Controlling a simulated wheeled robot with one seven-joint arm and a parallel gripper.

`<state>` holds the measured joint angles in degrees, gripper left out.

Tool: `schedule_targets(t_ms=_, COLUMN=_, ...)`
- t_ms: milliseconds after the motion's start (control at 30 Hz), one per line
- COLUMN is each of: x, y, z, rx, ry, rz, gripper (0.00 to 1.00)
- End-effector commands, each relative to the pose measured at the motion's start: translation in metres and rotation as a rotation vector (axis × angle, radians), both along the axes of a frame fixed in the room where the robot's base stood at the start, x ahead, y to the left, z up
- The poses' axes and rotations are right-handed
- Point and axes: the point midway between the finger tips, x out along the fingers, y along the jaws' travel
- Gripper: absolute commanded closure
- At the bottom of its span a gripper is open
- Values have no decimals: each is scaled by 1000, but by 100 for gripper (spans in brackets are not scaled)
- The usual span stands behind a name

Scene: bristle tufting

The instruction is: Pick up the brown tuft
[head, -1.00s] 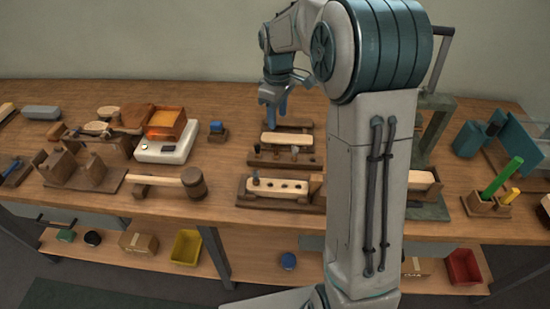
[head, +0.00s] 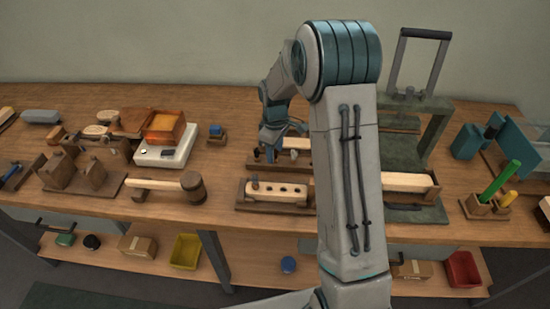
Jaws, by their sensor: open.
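My gripper (head: 270,152) is open and low over the wooden tuft rack (head: 300,162) at the middle of the bench, its fingers pointing down. Small dark tufts stand in this rack. One (head: 256,153) shows just left of my fingers and another (head: 293,154) just right of them. They are too small for me to tell which is the brown tuft. My gripper hides the rack's middle, and I cannot tell whether a tuft is between the fingers. In front is a pale brush block (head: 275,189) with several holes in a wooden holder.
A mallet (head: 180,186) and a white device with an orange box (head: 165,143) are to the left. A press frame (head: 430,120) and a long pale block (head: 408,182) are to the right. Bare bench shows left of the rack.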

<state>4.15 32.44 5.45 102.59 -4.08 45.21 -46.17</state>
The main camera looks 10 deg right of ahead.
Motion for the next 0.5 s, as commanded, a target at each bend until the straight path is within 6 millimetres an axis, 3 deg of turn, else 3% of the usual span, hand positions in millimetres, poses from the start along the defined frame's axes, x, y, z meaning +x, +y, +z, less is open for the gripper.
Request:
schedule_targets(t_ms=133, x=0, y=0, z=-12, rx=0, ry=0, rz=0, gripper=57)
schedule_targets(t_ms=367, x=0, y=0, z=-12, rx=0, ry=-1, rz=0, gripper=60)
schedule_targets(t_ms=500, x=0, y=0, z=-12, rx=0, ry=-1, rz=0, gripper=99)
